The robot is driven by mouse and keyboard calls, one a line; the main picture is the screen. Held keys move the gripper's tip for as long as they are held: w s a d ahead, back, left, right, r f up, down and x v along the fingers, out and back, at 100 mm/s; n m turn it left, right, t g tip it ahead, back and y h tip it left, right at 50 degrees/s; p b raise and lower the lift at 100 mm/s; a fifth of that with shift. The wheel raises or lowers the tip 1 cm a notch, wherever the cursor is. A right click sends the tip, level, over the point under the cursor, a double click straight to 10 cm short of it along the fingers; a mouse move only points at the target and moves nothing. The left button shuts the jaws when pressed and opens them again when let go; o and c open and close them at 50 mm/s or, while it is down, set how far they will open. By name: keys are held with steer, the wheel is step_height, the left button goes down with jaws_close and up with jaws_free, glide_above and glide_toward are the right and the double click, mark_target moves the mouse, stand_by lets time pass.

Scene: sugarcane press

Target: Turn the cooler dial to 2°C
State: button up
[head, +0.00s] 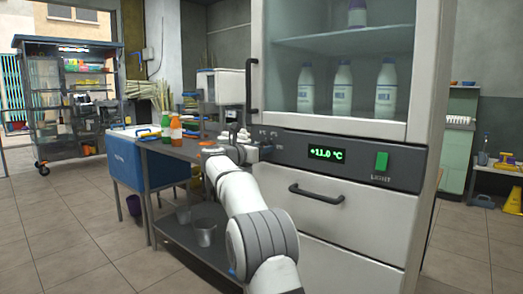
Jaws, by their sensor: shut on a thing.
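The white cooler (340,205) stands at the centre right with a dark control panel (345,160) across its front. The green display (326,153) on the panel reads +11.0 °C. My gripper (264,151) is at the left end of the panel, small and dark in this view. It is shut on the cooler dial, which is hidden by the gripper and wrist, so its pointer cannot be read. Small pale marks show on the panel just above the gripper.
A green light switch (381,161) sits on the panel's right. A drawer handle (316,193) is below, and a glass door with milk bottles (342,90) above. A metal table (185,150) with juice bottles (176,128) stands left, beside a blue cooler box (140,160). The left floor is open.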

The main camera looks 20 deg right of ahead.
steer(key=shift+f, duration=0.2)
steer(key=o, duration=1)
steer(key=shift+r, duration=0.15)
steer(key=shift+c, duration=0.2)
steer(key=p+v, duration=0.1)
steer(key=v, duration=0.6)
steer(key=shift+s+a, duration=0.25)
steer(key=shift+a, duration=0.05)
